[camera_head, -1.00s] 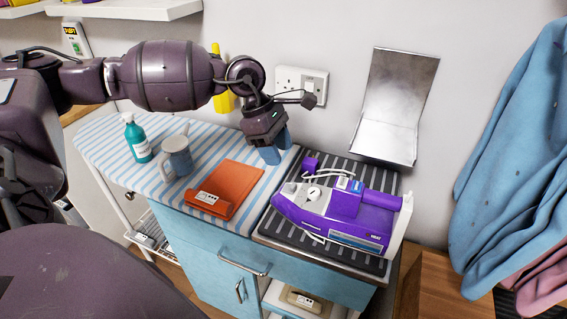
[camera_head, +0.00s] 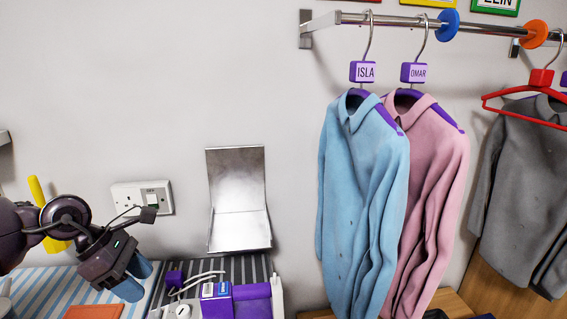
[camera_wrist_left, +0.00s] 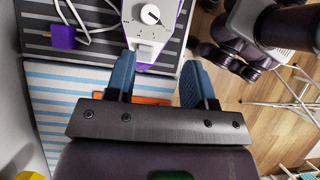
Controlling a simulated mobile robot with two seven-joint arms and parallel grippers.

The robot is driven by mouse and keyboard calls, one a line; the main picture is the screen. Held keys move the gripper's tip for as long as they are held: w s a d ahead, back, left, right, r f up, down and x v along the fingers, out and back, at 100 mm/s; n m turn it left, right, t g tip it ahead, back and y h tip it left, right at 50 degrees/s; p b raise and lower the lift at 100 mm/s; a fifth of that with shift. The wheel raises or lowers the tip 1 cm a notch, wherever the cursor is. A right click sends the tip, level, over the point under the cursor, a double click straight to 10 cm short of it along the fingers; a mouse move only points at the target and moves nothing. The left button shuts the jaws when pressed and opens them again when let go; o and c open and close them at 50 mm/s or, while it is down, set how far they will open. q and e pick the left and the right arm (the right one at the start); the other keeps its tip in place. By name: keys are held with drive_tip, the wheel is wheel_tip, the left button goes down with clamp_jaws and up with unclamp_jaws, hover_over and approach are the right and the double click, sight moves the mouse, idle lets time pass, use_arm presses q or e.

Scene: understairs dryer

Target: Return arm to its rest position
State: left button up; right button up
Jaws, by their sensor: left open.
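My left gripper (camera_head: 136,280) is at the lower left of the head view, with its blue fingers pointing down. The left wrist view shows the two fingers of my left gripper (camera_wrist_left: 157,78) apart with nothing held between them. It hangs above the striped ironing surface, just left of the purple and white iron (camera_head: 235,298), which also shows ahead of the fingers in the left wrist view (camera_wrist_left: 148,32). My right gripper is not in view.
A wall socket (camera_head: 142,198) with a switch labelled OFF is just above my left gripper. A metal plate (camera_head: 238,190) is fixed to the wall. A blue shirt (camera_head: 362,190) and a pink shirt (camera_head: 430,180) hang from a rail (camera_head: 440,22). An orange cloth (camera_head: 95,312) lies on the ironing surface.

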use_arm(q)
drive_tip(key=s+d+n+t+h, duration=0.2)
drive_tip(key=d+n+t+h, duration=0.5)
drive_tip(key=d+n+h, duration=0.55)
drive_tip(key=s+a+f+n+t+y, duration=0.1)
drive_tip(key=a+f+n+t+y, duration=0.1)
drive_tip(key=n+y, duration=0.4)
drive_tip(key=s+a+f+n+t+y, duration=0.2)
drive_tip(key=a+f+n+y, duration=0.2)
drive_tip(key=n+y, duration=0.3)
drive_tip(key=s+a+f+n+t+y, duration=0.1)
drive_tip(key=n+y, duration=0.5)
drive_tip(key=n, duration=0.8)
drive_tip(key=shift+s+a+f+n+t, duration=0.2)
drive_tip(key=shift+a+f+t, duration=0.15)
drive_tip(key=shift+a+f, duration=0.3)
drive_tip(key=shift+s+a+f+n+t, duration=0.15)
drive_tip(key=shift+a+f+t, duration=0.2)
drive_tip(key=shift+a+f, duration=0.25)
drive_tip(key=s+f+n+g, duration=0.5)
drive_tip(key=s+f+g, duration=0.1)
drive_tip(key=s, duration=0.5)
drive_tip(key=s+f+n+g, duration=0.5)
drive_tip(key=s+f+g, duration=0.1)
drive_tip(key=s, duration=0.5)
drive_tip(key=w+f+t, duration=0.7)
drive_tip(key=w+t, duration=0.1)
drive_tip(key=w, duration=0.1)
drive_tip(key=shift+f, duration=0.3)
